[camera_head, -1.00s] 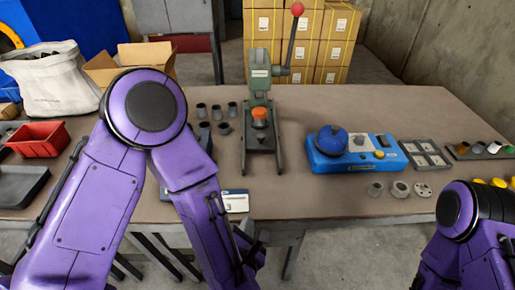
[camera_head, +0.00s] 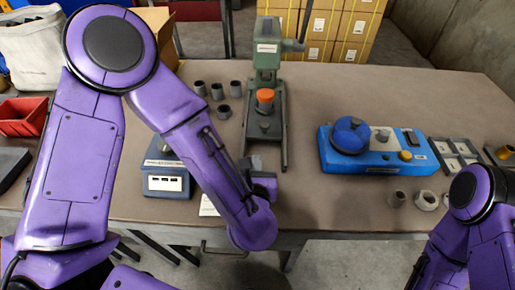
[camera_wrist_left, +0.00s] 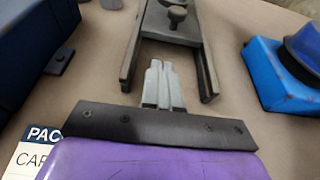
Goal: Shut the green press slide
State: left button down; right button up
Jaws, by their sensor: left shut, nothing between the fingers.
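The green press (camera_head: 267,58) stands at the back centre of the table. Its slide (camera_head: 264,125), a dark plate with a small knob, lies between two dark rails that stick out toward me. An orange part (camera_head: 265,96) sits above the slide. In the wrist view the slide plate (camera_wrist_left: 165,27) with its knob is at the top, between the rails. My left gripper (camera_head: 262,170) is just in front of the rails. In the wrist view its fingers (camera_wrist_left: 160,85) are together and empty, pointing between the rail ends, apart from the slide. My right gripper is out of view.
A blue box with a round dome (camera_head: 375,152) stands right of the press. A blue-grey scale (camera_head: 168,182) and several dark cups (camera_head: 217,91) are on the left. A white label card (camera_wrist_left: 30,160) lies near my left gripper. Table between press and blue box is clear.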

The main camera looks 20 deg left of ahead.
aim_at(258, 133)
pick_arm(q)
jog(key=x, duration=0.2)
jog(key=r+p+x, duration=0.1)
jog(key=x, duration=0.4)
jog(key=shift+w+a+r, duration=0.1)
jog(key=shift+w+r, duration=0.05)
jog(key=shift+w, duration=0.1)
jog(key=shift+w, duration=0.1)
jog(key=w, duration=0.2)
jog(key=w+a, duration=0.1)
jog(key=w, duration=0.1)
jog(key=shift+w+a+b, duration=0.2)
jog(key=shift+w+b, duration=0.05)
jog(key=shift+b, duration=0.15)
jog(key=shift+r, duration=0.15)
